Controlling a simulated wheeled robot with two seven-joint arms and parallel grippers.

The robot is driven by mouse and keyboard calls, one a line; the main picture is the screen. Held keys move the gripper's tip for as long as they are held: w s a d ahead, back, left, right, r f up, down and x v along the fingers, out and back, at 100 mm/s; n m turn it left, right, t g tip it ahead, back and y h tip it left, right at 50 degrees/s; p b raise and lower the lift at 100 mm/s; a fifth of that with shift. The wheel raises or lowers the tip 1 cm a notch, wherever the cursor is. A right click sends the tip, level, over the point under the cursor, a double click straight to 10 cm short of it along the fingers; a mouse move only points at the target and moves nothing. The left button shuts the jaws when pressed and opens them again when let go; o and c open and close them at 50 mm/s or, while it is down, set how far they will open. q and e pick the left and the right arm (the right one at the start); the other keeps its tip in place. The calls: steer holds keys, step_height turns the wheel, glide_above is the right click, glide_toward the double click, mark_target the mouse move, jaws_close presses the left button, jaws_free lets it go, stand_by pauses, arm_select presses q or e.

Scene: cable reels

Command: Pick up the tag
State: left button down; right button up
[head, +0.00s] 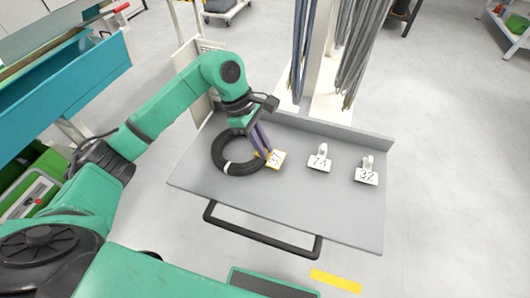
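A small tag (277,160) with a yellow edge and dark writing is on the grey tray (290,195), at the right side of a black cable coil (219,151). My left gripper (265,154) reaches down over the coil, its purple fingers at the tag's left edge. I cannot tell whether the fingers are closed on the tag. Two white tags stand further right: one reads 71 (319,163), the other seems to read 37 or 32 (367,176). My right gripper is not in view.
Grey cables (362,40) hang from a pale stand behind the tray. The tray has a raised back edge and a black handle (262,236) in front. Its right front surface is clear. A teal bench (70,85) stands at the left.

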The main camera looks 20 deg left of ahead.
arm_select(q)
steer(key=shift+r, duration=0.1)
steer(key=shift+r, duration=0.3)
step_height(320, 180, up, 19)
steer(key=shift+r, duration=0.2)
steer(key=c, duration=1.4)
jaws_free()
steer(key=shift+c, duration=0.2)
steer(key=shift+f, duration=0.1)
jaws_close()
step_height(320, 180, up, 3)
steer(key=p, duration=0.3)
